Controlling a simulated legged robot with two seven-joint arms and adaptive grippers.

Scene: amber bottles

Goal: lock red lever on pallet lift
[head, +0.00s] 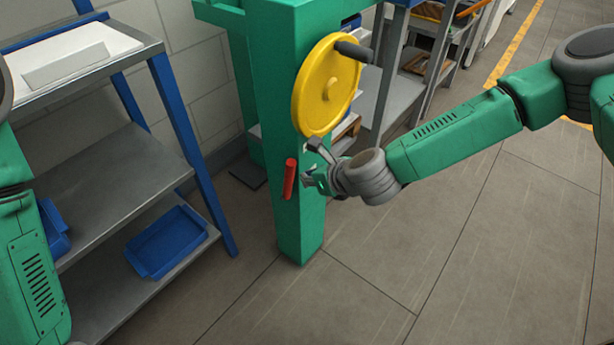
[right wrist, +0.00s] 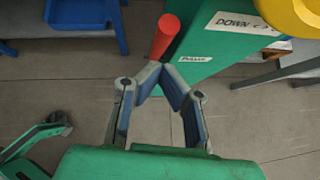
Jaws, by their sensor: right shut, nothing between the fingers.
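The red lever (head: 289,179) stands nearly upright on the left side of the green pallet lift column (head: 304,225), below a yellow handwheel (head: 327,90). My right gripper (head: 308,168) is beside the column, just right of the lever. In the right wrist view the lever (right wrist: 164,37) rises just beyond my right fingertips (right wrist: 154,68), which are together with nothing between them. I cannot tell whether the fingertips touch the lever. My left arm shows at the left edge of the head view, but its gripper is not clearly visible.
A metal shelf rack (head: 115,165) with blue posts stands left of the column and holds blue bins (head: 165,242). A label reading "DOWN" (right wrist: 240,22) is on the lift in the right wrist view. The floor (head: 430,250) right of the column is clear.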

